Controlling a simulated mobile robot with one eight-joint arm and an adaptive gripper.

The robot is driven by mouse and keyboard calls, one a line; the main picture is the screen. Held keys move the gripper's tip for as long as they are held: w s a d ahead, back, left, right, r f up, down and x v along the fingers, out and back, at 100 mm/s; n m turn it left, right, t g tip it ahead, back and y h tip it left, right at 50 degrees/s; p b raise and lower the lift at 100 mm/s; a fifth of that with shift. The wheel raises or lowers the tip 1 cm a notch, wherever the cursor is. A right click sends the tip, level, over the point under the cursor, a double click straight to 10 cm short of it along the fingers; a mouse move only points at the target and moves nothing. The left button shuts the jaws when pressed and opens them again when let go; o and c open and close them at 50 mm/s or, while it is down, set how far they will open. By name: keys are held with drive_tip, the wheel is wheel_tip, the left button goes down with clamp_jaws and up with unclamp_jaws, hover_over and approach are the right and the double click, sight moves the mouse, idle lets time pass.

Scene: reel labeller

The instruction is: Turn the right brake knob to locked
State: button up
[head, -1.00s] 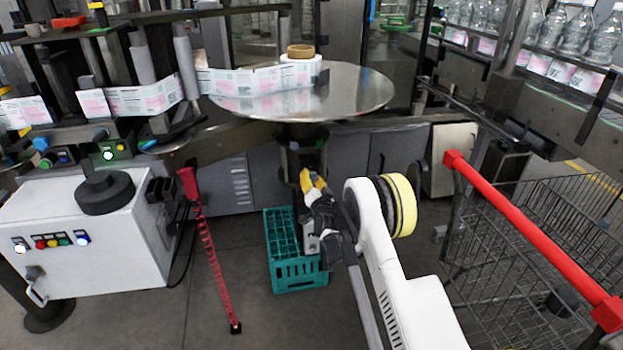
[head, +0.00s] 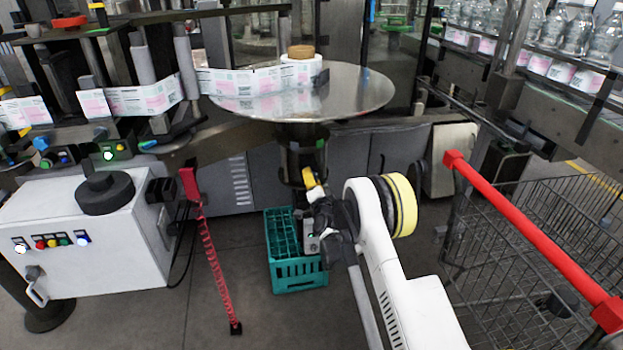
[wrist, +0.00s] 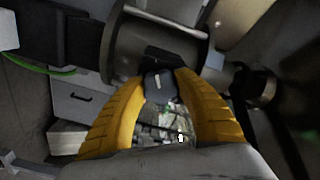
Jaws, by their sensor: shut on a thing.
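A dark knob (wrist: 160,86) with a small pale mark sits on a grey cylindrical hub (wrist: 185,45) in the wrist view. My gripper (wrist: 160,84) has its two yellow fingers closed on this knob from both sides, hiding its flanks. In the head view my gripper (head: 311,178) is below the round metal table (head: 350,95), against the dark column under it. The knob is hidden there. I cannot read the knob's setting.
A teal crate (head: 298,275) stands on the floor just below my gripper. A wire cart with a red handle (head: 530,235) is at the right. A white control box (head: 85,250) and a red coiled cord (head: 215,265) are at the left.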

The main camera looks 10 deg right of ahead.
drive_tip(key=o, duration=1.2)
drive_tip(key=shift+a, duration=0.1)
drive_tip(key=s, duration=0.7)
drive_tip(key=shift+s, duration=0.25)
